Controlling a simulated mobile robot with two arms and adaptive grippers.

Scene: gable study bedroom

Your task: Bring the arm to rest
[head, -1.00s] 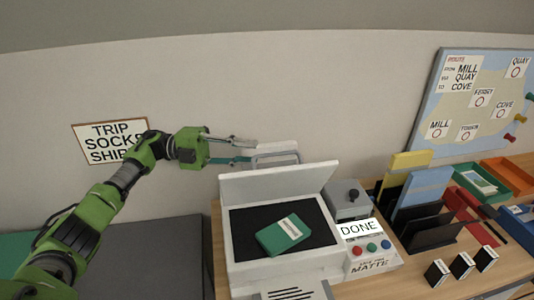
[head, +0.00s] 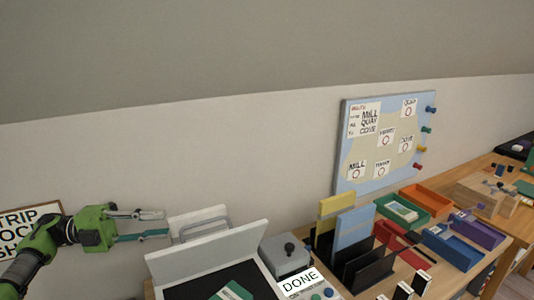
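My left arm is green and comes in from the left. Its gripper (head: 152,224) is open and empty, with a gap between the two fingers. It hangs in front of the wall, just left of a grey handle (head: 205,228) on a white panel behind the machine's raised lid (head: 210,259). I cannot tell whether the fingers touch the panel. A green booklet (head: 235,291) lies on the machine's black bed, partly cut off by the bottom edge. My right gripper is not in view.
A grey box with a black knob (head: 285,255) and a DONE sign (head: 300,283) stand beside the machine. A black rack (head: 360,262), an orange tray (head: 427,200) and a purple tray (head: 478,231) fill the desk rightward. A map board (head: 385,145) is on the wall.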

